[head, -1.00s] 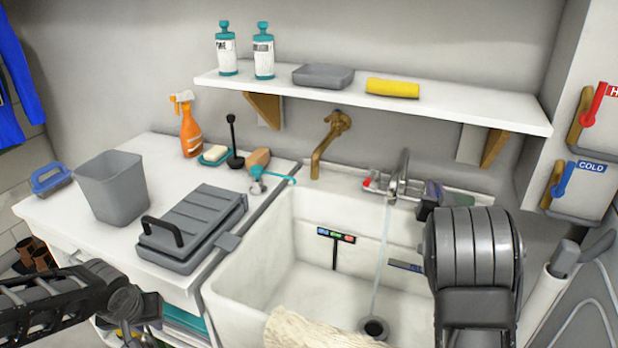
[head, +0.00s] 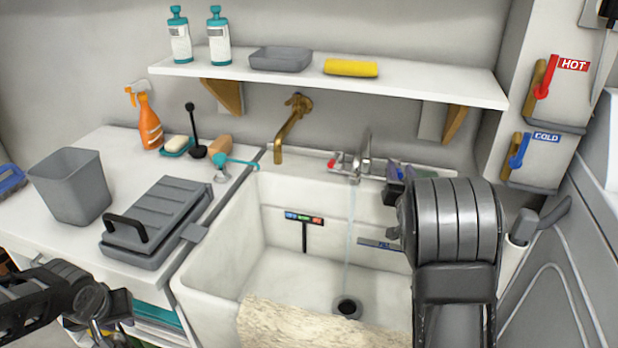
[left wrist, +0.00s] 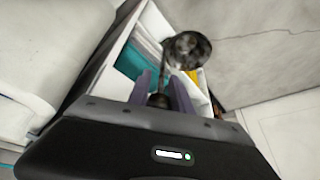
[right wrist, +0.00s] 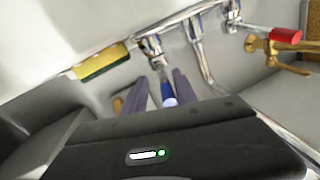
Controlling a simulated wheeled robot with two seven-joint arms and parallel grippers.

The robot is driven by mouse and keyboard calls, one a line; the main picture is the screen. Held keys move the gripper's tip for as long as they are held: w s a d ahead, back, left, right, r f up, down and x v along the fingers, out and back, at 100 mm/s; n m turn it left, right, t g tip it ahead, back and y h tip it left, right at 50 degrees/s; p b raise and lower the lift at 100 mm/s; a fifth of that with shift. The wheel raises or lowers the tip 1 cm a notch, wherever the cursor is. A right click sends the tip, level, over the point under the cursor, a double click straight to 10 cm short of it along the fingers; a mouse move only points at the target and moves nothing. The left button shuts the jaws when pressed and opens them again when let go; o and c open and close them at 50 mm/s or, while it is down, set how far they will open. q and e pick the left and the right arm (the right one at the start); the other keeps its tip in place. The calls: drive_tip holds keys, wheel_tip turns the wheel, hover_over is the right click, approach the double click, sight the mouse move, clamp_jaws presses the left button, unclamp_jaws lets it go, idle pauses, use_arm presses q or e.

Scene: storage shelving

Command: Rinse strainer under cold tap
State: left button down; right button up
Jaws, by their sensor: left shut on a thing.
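The chrome tap (head: 366,147) at the back of the white sink (head: 220,260) runs a thin water stream (head: 349,235) toward the drain. My right gripper (head: 394,180) is at the tap's right side, partly hidden by its arm. In the right wrist view its open fingers (right wrist: 160,82) stand on either side of a blue tap handle (right wrist: 166,92). My left gripper (left wrist: 159,78) is shut on the handle of a dark round strainer (left wrist: 188,48), seen in the left wrist view. In the head view the left arm is at lower left, and the strainer cannot be made out.
A brass tap (head: 291,130) is on the wall left of the chrome one. A grey bin (head: 70,187) and a ridged grey case (head: 155,220) stand on the left counter. A shelf (head: 420,88) hangs above the sink. HOT (head: 543,85) and COLD (head: 518,152) levers are at right. The basin is mostly empty.

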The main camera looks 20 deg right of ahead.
use_arm(q)
drive_tip(key=shift+r+p, duration=0.5)
drive_tip(key=shift+r, duration=0.1)
use_arm(e)
drive_tip(key=v, duration=0.8)
drive_tip(key=shift+s+a, duration=0.15)
drive_tip(key=shift+s, duration=0.2)
drive_tip(key=shift+c, duration=0.3)
